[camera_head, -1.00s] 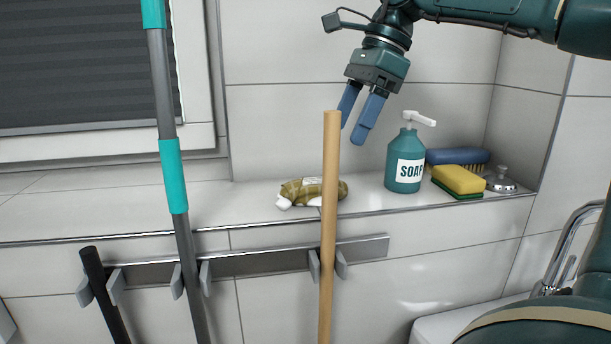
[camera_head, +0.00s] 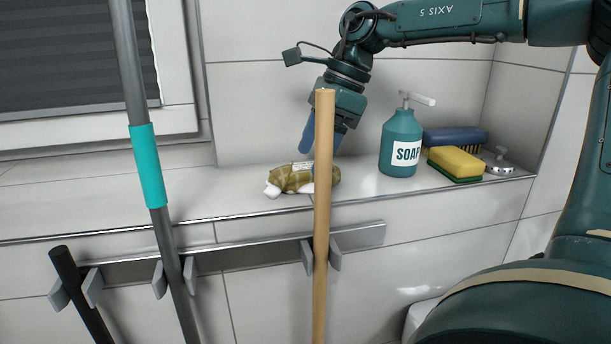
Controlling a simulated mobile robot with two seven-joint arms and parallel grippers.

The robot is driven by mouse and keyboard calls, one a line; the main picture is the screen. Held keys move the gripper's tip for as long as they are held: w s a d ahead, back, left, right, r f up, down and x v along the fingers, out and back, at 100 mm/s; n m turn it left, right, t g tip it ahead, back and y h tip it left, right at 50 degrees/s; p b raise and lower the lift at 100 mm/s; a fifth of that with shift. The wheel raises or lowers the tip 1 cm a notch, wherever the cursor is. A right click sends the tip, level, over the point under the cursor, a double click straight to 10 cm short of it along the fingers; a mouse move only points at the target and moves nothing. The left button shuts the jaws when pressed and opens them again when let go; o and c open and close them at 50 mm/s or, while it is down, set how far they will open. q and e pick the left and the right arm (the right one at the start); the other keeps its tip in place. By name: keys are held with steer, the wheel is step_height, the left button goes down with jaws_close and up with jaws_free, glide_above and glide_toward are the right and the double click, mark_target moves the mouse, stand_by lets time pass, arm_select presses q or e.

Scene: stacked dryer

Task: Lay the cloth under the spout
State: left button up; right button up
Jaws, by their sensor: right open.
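A crumpled olive cloth with white parts (camera_head: 287,180) lies on the ledge, partly hidden behind a wooden pole. My right gripper (camera_head: 321,148) is open and points down just above the cloth. Its blue fingers are partly covered by the pole, so I cannot tell whether they touch the cloth. A teal soap bottle (camera_head: 397,135) stands upright to the right, with a white pump spout (camera_head: 420,98) pointing right. My left gripper is not in view.
The wooden pole (camera_head: 321,240) stands in front of the ledge (camera_head: 110,205), held in a wall rack (camera_head: 365,234). A grey-and-teal pole (camera_head: 150,175) and a black handle (camera_head: 75,285) are at left. A yellow sponge (camera_head: 456,161), blue brush (camera_head: 450,137) and chrome piece (camera_head: 500,163) sit right of the soap.

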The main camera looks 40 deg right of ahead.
mark_target(309, 166)
steer(key=x, duration=0.4)
steer(key=shift+d, duration=0.15)
steer(key=shift+c, duration=0.4)
steer(key=c, duration=1)
